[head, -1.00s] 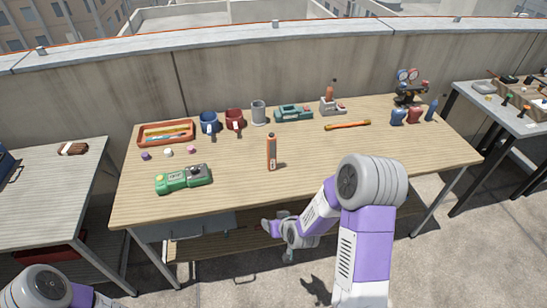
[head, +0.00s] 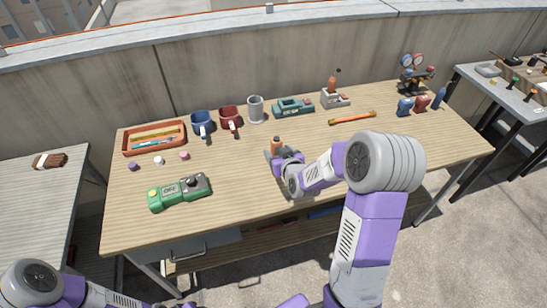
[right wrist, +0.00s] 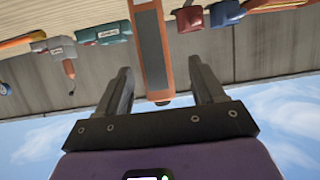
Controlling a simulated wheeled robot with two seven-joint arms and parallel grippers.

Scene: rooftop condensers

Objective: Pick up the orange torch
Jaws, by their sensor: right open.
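The orange torch (head: 277,143) stands upright on the wooden workbench (head: 240,170). In the head view only its upper part shows; my right gripper (head: 281,156) hides the rest. In the right wrist view, which is upside down, the torch (right wrist: 151,45) has orange sides and a dark grey face. It lies between the two fingers of my right gripper (right wrist: 159,66), which are open with a gap on each side of it. My left arm shows at the lower left of the head view, but its gripper is out of frame.
Behind the torch stand a grey cup (head: 255,109), a red mug (head: 229,117), a blue mug (head: 202,123) and a teal box (head: 293,107). A green device (head: 180,191) lies to the left. An orange bar (head: 352,118) lies to the right.

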